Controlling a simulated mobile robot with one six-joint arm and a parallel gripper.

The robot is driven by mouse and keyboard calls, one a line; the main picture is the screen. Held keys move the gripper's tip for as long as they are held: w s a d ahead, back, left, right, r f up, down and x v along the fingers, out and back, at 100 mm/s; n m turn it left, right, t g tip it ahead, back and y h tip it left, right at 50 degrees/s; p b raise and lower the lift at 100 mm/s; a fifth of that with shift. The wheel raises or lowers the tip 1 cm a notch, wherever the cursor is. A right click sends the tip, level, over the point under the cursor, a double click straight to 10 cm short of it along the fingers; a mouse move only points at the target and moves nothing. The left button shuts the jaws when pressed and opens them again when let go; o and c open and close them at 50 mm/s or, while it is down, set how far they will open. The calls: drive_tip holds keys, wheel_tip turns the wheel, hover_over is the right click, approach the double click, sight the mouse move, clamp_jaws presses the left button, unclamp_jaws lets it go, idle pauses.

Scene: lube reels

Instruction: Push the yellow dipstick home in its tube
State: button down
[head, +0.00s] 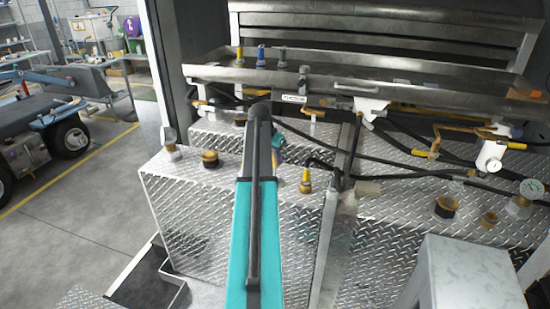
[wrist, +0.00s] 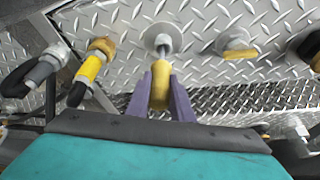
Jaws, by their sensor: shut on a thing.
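In the wrist view, my gripper (wrist: 161,78) has its two purple fingers closed on the yellow handle of the dipstick (wrist: 160,92). A short length of dark rod shows between the handle and the pale round mouth of the tube (wrist: 157,36) in the diamond-plate surface. The handle is apart from the mouth, and the rod enters it, looking roughly in line. How deep the rod sits is hidden. In the head view, my teal arm covers the tube and the dipstick; only a bit of my gripper (head: 278,157) shows past it.
A yellow-and-brass fitting (wrist: 90,68) on a black hose stands left of the tube in the wrist view. A brass cap (wrist: 237,47) lies to the right. In the head view, black hoses (head: 390,165) cross behind, below a long metal tray (head: 370,88).

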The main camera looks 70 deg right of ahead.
sight(275, 169)
drive_tip(key=shift+f+b, duration=1.25)
drive_tip(key=shift+f, duration=1.65)
drive_tip(key=c, duration=1.5)
unclamp_jaws()
drive_tip(key=shift+r, duration=0.1)
drive_tip(key=shift+b+v, duration=1.45)
drive_tip(key=shift+v, duration=5.4)
drive_tip(key=shift+a, duration=0.1)
